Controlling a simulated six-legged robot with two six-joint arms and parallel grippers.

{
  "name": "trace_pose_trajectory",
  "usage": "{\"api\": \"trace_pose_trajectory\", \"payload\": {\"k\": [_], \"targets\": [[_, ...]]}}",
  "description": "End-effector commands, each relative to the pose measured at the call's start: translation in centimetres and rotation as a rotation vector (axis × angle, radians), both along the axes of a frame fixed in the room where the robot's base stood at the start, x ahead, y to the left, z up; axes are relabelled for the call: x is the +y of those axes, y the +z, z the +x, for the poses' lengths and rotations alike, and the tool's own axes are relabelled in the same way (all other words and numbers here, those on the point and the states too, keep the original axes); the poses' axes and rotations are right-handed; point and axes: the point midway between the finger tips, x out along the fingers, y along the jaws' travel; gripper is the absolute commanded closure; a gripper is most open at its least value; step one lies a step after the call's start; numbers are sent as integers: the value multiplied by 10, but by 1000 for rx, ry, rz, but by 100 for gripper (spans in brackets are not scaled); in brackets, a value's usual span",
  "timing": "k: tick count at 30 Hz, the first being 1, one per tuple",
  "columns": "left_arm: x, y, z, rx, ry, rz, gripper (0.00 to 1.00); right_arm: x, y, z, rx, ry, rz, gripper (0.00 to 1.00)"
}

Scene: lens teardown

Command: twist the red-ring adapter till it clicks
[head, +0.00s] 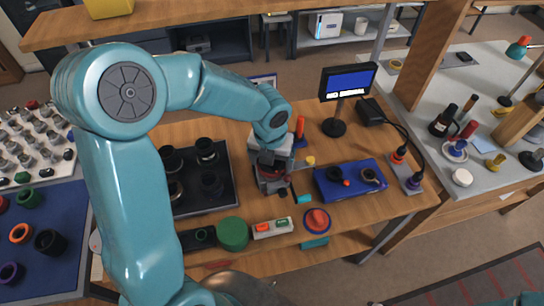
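My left arm comes in from the left and reaches down to the middle of the wooden bench. Its gripper (271,172) points down at a dark, grey-sided fixture (272,186) there. A reddish band (268,158) shows at the gripper, partly covered; it may be the red-ring adapter, but I cannot tell for sure. The fingers are too small and hidden to show whether they are open or shut, or touching the band. My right gripper is not in view.
A dark tray (222,193) with several black lens parts lies left of the fixture. A blue mat (347,194) with small parts lies right. A small screen (347,82) stands behind. A red knob (317,219), a button box (272,228) and a green cylinder (232,233) sit in front.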

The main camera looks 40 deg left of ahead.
Motion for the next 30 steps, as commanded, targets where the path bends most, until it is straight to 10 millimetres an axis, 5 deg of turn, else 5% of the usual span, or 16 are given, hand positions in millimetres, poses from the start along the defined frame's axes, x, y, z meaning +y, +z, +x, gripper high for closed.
{"api": "trace_pose_trajectory", "payload": {"k": [10,11,12,22,30], "targets": [[0,0,0,-1,-23,0,64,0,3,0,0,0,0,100],[0,0,0,-1,-23,0,4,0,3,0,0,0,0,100],[0,0,0,-1,-23,0,0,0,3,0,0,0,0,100],[0,12,0,-6,-21,2,0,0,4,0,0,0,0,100],[-3,77,-7,-9,-22,1,0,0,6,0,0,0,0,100]]}}
